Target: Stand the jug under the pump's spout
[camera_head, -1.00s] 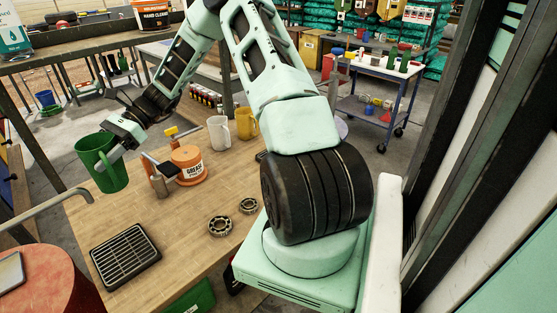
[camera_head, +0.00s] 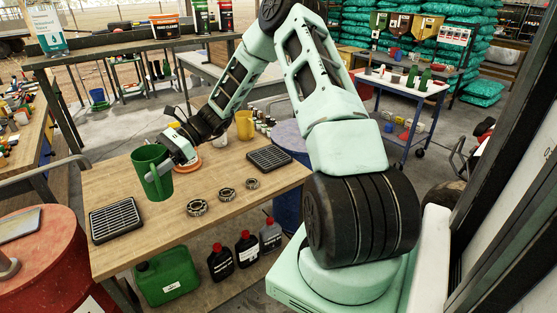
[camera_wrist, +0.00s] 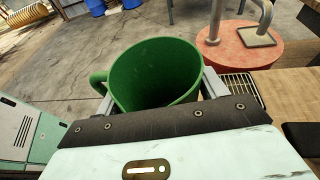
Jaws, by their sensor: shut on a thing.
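A green jug (camera_head: 152,172) is held upright over the left part of the wooden workbench (camera_head: 160,225). My gripper (camera_head: 160,170) is shut on it; the jug also shows in the wrist view (camera_wrist: 155,75), open top up, with its handle on the left. How far its base is above the bench I cannot tell. The pump's grey pipe (camera_head: 52,168) rises by the red drum (camera_head: 42,245) and bends toward the bench's left edge. A black slatted grate (camera_head: 115,219) lies on the bench near the pipe's end. The jug is to the right of pipe and grate.
Several bearings (camera_head: 197,208) lie on the bench front. A second grate (camera_head: 268,158) lies at the right. A green jerrycan (camera_head: 167,278) and bottles (camera_head: 247,250) stand below.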

